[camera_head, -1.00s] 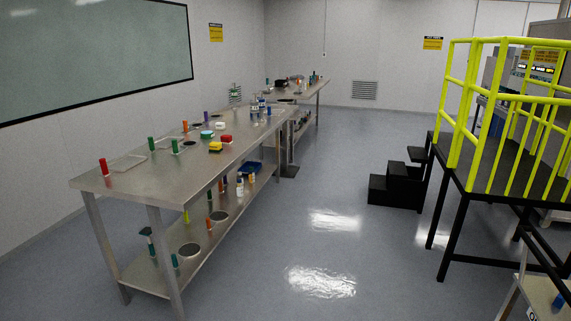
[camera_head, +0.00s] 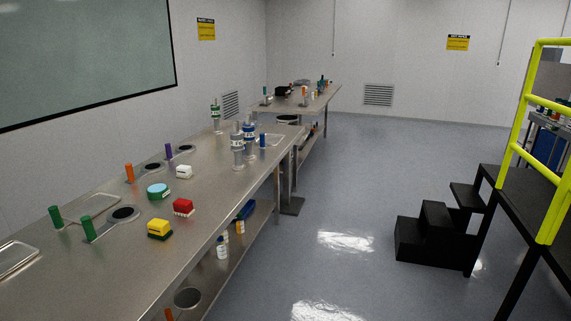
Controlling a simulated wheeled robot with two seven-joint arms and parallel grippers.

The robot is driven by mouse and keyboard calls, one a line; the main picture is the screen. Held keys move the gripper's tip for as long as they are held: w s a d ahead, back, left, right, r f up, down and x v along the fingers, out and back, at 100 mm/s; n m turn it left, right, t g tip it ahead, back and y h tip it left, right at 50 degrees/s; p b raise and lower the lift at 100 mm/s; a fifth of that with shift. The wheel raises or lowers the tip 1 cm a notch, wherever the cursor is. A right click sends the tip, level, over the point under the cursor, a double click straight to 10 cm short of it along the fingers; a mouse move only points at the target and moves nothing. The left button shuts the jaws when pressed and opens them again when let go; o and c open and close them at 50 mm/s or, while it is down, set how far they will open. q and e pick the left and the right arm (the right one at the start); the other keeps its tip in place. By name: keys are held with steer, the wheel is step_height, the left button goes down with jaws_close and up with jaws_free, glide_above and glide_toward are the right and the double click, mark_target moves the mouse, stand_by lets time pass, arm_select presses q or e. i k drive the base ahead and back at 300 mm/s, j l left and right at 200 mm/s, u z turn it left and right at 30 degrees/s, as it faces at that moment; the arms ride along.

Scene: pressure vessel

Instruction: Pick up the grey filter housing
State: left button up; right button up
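Upright grey cylindrical housings stand at the far end of the long steel table (camera_head: 130,262). One plain grey housing (camera_head: 237,150) stands nearest me in that cluster, with a pale label band. A grey housing with blue bands (camera_head: 250,138) stands just behind it to the right, partly overlapped. A grey housing with green bands (camera_head: 216,115) stands apart, farther back and left. The plain grey one looks like the grey filter housing, but its label is too small to read. Neither of my grippers is in view.
Red (camera_head: 183,207), yellow (camera_head: 159,229) and white (camera_head: 184,171) blocks and a teal round piece (camera_head: 158,190) lie nearer on the table. A second table (camera_head: 300,103) stands behind. Black steps (camera_head: 430,235) and a yellow railing (camera_head: 520,140) are right. The floor between is clear.

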mark_target(237, 140)
steer(key=i+l+u, duration=0.15)
steer(key=i, duration=0.5)
steer(key=i+l+u, duration=0.2)
steer(key=i, duration=0.5)
steer(key=i+l+u, duration=0.1)
steer(key=i+u, duration=0.3)
steer(key=i+l+u, duration=0.2)
steer(key=u, duration=0.2)
steer(key=i+l+u, duration=0.3)
steer(key=u, duration=0.15)
steer(key=i+l+u, duration=0.2)
steer(key=l+u, duration=0.2)
